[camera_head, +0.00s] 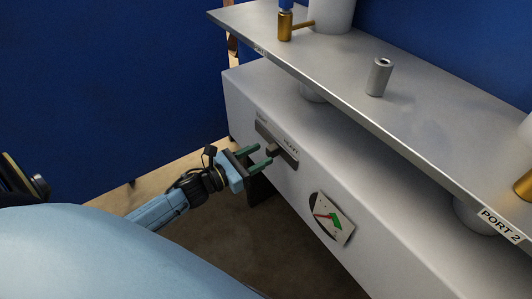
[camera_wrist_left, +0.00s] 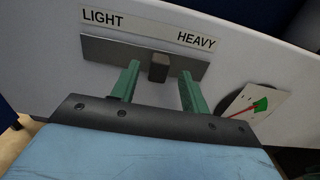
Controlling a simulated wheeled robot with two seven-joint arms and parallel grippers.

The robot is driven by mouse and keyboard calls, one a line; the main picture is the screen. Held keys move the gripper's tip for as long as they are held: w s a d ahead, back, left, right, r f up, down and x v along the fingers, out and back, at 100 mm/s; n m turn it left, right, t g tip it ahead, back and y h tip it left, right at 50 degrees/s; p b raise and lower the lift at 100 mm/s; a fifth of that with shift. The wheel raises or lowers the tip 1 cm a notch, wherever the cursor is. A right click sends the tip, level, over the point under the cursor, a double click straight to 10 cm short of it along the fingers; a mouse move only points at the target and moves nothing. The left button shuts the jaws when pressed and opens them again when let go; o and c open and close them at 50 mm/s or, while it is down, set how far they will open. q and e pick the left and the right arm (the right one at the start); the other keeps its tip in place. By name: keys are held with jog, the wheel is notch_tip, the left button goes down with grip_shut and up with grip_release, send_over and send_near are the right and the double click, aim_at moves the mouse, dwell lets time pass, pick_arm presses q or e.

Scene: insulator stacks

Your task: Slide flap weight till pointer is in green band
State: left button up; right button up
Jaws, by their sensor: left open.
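The flap weight is a dark block (camera_head: 272,148) on a dark slide plate (camera_head: 288,157) on the front of the grey cabinet. In the left wrist view the block (camera_wrist_left: 158,67) sits near the middle of the plate (camera_wrist_left: 110,51), below the words LIGHT and HEAVY. My left gripper (camera_head: 264,154) is open, its green fingers pointing at the plate, one to each side of the block with gaps. Contact cannot be told. The dial (camera_head: 345,230) has a red pointer and a green band; it also shows in the left wrist view (camera_wrist_left: 273,96). The pointer tip appears close to the band's edge.
A silver shelf (camera_head: 430,115) overhangs the cabinet (camera_head: 245,90). A small grey cylinder (camera_head: 379,78) and a brass fitting (camera_head: 285,26) stand on it. A PORT 2 label (camera_head: 500,224) is on its edge. Blue walls stand behind and at left.

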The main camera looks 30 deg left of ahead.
aim_at(268, 152)
pick_arm(q)
jog(key=shift+x, duration=1.55)
grip_shut()
